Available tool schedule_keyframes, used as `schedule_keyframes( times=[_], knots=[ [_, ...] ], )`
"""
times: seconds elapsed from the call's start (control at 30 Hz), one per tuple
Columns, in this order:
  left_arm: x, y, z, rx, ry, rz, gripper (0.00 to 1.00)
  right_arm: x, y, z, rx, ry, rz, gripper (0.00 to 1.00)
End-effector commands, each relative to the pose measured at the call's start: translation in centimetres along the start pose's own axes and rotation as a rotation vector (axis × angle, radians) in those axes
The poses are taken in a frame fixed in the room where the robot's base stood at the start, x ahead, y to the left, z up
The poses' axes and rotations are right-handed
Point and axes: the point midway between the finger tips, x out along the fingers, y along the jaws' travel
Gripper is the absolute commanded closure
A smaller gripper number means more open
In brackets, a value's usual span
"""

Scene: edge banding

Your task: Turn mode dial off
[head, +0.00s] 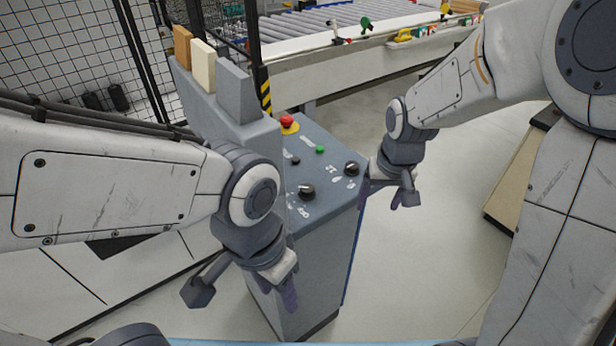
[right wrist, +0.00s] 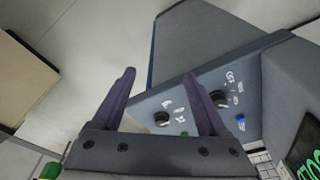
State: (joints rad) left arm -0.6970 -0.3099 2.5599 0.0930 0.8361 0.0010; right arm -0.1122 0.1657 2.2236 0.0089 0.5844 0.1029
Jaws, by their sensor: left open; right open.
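The control console (head: 325,235) stands in the middle of the head view with a sloped grey panel on top. Two black dials sit on it, a nearer left dial (head: 306,191) and a right dial (head: 351,168); I cannot tell from the labels which is the mode dial. The right wrist view shows two black dials (right wrist: 161,118) (right wrist: 219,98) beyond the fingers. My right gripper (head: 385,200) is open and empty beside the panel's right edge; its spread fingers show in the wrist view (right wrist: 159,75). My left gripper (head: 277,291) is open and empty, low at the console's front left.
A red stop button (head: 288,121) and a green button (head: 320,149) share the panel. Grey, cream and orange blocks (head: 203,65) top the console's back. A roller conveyor (head: 310,25) lies behind, mesh fence at left.

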Motion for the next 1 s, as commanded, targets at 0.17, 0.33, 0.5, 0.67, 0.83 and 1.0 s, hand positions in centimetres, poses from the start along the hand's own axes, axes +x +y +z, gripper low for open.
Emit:
schedule_keyframes(
  times=[0.17,0.33,0.5,0.67,0.83,1.0],
  knots=[
    [0.0,0.0,0.0,0.000,0.000,0.000,0.50,-0.2,-2.6,-4.0,0.005,-0.033,-0.007,0.23],
    [0.0,0.0,0.0,0.000,0.000,0.000,0.50,-0.6,-7.0,-7.9,0.003,-0.083,-0.013,0.23],
    [0.0,0.0,0.0,0.000,0.000,0.000,0.50,-1.1,-11.8,-10.8,0.002,-0.136,-0.011,0.23],
    [0.0,0.0,0.0,0.000,0.000,0.000,0.50,-1.4,-14.2,-11.8,0.004,-0.162,-0.008,0.23],
    [-0.3,0.0,0.0,0.000,0.000,0.000,0.50,-0.6,-14.7,-11.7,0.005,-0.172,-0.006,0.23],
    [-1.0,0.1,-0.1,0.000,0.000,0.000,0.50,2.1,-14.6,-11.2,0.006,-0.173,-0.005,0.23]
  ],
)
